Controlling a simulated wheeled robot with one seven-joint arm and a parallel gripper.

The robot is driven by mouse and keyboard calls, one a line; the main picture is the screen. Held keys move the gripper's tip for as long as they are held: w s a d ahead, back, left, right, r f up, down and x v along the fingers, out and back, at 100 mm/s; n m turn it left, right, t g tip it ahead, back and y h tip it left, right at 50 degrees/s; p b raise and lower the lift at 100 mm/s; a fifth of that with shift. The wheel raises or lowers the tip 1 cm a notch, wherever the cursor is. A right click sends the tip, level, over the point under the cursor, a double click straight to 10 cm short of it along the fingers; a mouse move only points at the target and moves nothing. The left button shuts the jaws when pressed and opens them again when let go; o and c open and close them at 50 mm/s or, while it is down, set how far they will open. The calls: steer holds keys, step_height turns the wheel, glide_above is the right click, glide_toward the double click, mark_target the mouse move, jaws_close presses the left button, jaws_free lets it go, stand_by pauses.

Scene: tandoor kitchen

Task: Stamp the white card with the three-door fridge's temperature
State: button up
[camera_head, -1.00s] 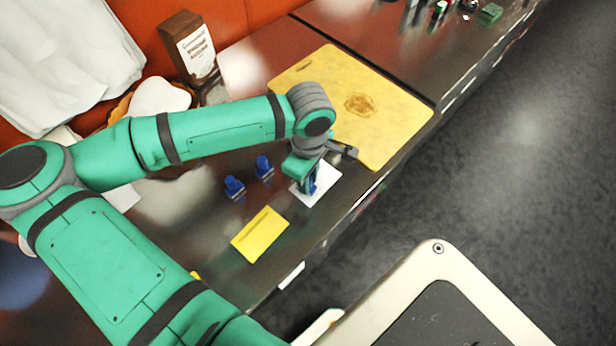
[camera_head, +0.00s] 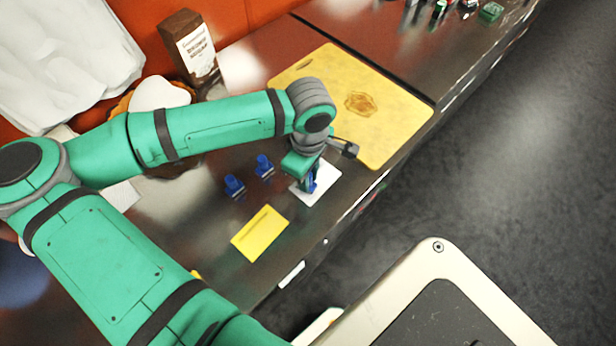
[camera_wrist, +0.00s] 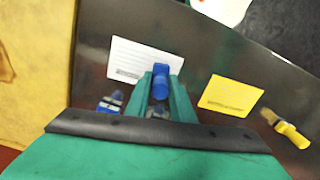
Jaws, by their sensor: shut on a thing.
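My gripper (camera_head: 309,178) is shut on a blue stamp and holds it upright over the white card (camera_head: 326,186). In the wrist view the stamp (camera_wrist: 161,80) sits between the fingers of my gripper (camera_wrist: 160,92), and the white card (camera_wrist: 135,56) lies flat with faint lines and small print along one edge. I cannot tell whether the stamp touches the card. Two other blue stamps (camera_head: 234,187) (camera_head: 264,167) stand on the counter to the left of the card. No mark is visible on the card's uncovered part. No fridge shows.
A yellow card (camera_head: 260,234) lies on the dark counter near its front edge. A yellow cutting board (camera_head: 385,115) lies just beyond the white card. A brown package (camera_head: 190,50) and white bags (camera_head: 60,60) stand along the back. A yellow object (camera_wrist: 290,132) lies beyond the yellow card.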

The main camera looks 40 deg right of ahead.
steer(key=shift+r, duration=3)
